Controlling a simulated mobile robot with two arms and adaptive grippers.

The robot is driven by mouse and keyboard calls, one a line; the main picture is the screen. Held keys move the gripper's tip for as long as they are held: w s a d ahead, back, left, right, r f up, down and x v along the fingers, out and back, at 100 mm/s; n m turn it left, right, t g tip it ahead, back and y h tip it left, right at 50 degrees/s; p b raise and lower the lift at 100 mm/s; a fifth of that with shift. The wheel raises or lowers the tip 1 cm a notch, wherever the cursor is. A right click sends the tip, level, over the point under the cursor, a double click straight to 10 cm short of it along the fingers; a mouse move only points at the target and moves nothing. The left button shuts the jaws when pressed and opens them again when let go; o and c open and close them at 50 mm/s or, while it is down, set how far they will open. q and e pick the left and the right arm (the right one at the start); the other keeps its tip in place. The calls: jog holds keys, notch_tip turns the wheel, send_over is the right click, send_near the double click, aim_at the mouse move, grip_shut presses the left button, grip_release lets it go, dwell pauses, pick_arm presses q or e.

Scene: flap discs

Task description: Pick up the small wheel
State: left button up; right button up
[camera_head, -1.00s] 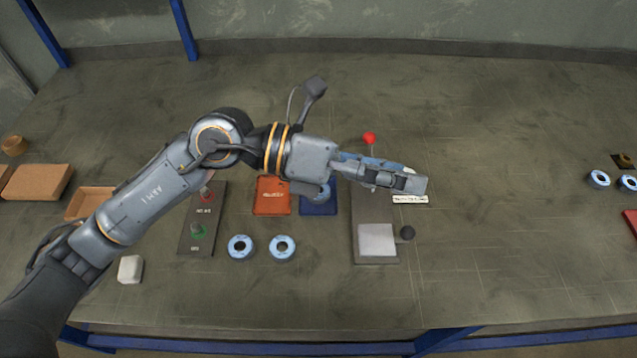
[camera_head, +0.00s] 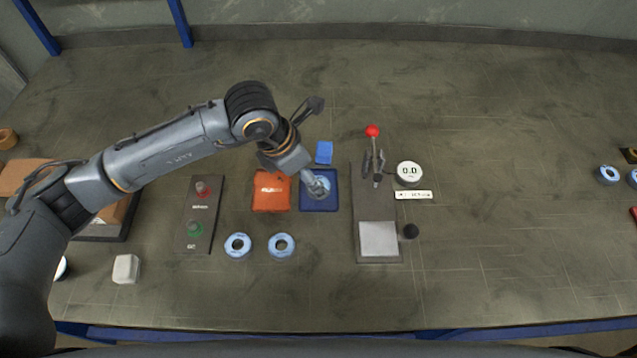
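Two small blue-rimmed wheels with dark centre holes lie flat on the table, a left one (camera_head: 238,246) and a right one (camera_head: 281,245). Another pale blue wheel (camera_head: 324,184) shows on the blue tray (camera_head: 319,205), partly covered by my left gripper (camera_head: 316,188). That gripper points down over the tray, its fingers too small and overlapped to tell whether they are open or touching the wheel. My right gripper is not in view.
An orange tray (camera_head: 271,203) and a panel with red and green buttons (camera_head: 203,215) stand left of the blue tray. Right of it is a grey fixture (camera_head: 378,238) with a red-knobbed lever (camera_head: 373,131) and a round dial (camera_head: 409,173). More wheels (camera_head: 609,174) lie far right.

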pick_arm(q)
jog(key=p+x, duration=0.1)
jog(key=x, duration=0.1)
jog(key=p+x, duration=0.1)
jog(key=x, duration=0.1)
jog(key=shift+w+a+f, duration=0.1)
jog(key=shift+w+f, duration=0.1)
jog(key=shift+f, duration=0.25)
jog(key=shift+w+f, duration=0.1)
jog(key=shift+f, duration=0.15)
jog(key=c, duration=1.3)
